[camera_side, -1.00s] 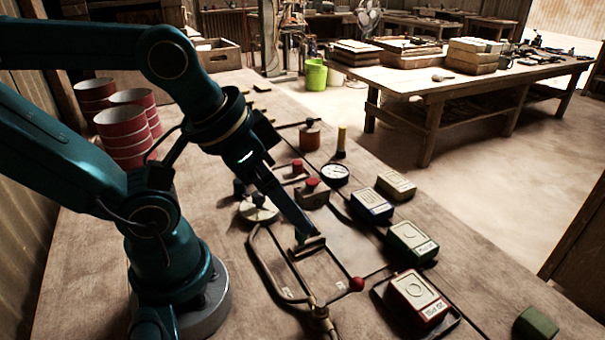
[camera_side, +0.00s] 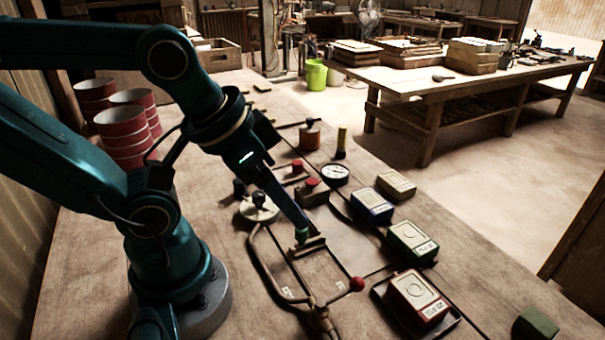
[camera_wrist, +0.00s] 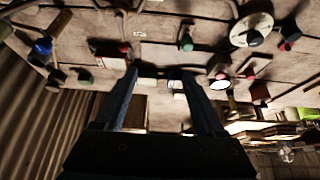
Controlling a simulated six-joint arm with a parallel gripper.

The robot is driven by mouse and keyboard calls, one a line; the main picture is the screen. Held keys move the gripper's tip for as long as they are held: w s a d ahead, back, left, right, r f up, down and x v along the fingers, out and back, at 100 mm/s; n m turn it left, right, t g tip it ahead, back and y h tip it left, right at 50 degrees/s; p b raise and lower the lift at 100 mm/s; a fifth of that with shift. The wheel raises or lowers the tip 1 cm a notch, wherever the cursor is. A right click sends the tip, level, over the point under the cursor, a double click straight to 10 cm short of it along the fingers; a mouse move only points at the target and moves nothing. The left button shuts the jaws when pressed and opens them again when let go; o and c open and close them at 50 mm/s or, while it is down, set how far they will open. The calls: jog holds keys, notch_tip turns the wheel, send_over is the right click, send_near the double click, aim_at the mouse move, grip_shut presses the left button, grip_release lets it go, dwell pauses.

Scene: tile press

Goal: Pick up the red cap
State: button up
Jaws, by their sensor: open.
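I cannot tell which red thing is the red cap. In the side view, one red knob (camera_side: 312,185) tops a small block and another red knob (camera_side: 297,164) stands just behind it. A red ball (camera_side: 357,284) ends the bent metal handle, and a red box with a pale top (camera_side: 420,292) sits in a dark tray. My gripper (camera_side: 302,236) points down over the middle of the bench, near a green knob. In the wrist view my gripper (camera_wrist: 160,75) has its two fingers apart, with nothing clearly held between them. Its fingertips are partly dark.
A bent tubular frame (camera_side: 262,262) lies below my gripper. Green (camera_side: 412,240), blue (camera_side: 372,205) and beige (camera_side: 396,185) boxes line the right edge. A dial gauge (camera_side: 335,174) stands behind.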

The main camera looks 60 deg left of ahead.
jog(key=w+r+m+t, duration=0.1)
jog(key=w+r+m, duration=0.1)
jog(key=w+r, duration=0.3)
jog(key=n+g+y, duration=0.1)
jog(key=n+g, duration=0.2)
jog(key=n, duration=0.3)
send_over(297, 162)
jog(key=s, duration=0.2)
jog(key=f, duration=1.4)
jog(key=shift+w+d+f, duration=0.2)
jog(key=shift+d+f, duration=0.05)
jog(key=shift+d, duration=0.15)
jog(key=shift+a+f, duration=0.1)
jog(key=shift+f, duration=0.15)
jog(key=shift+x, duration=2.2)
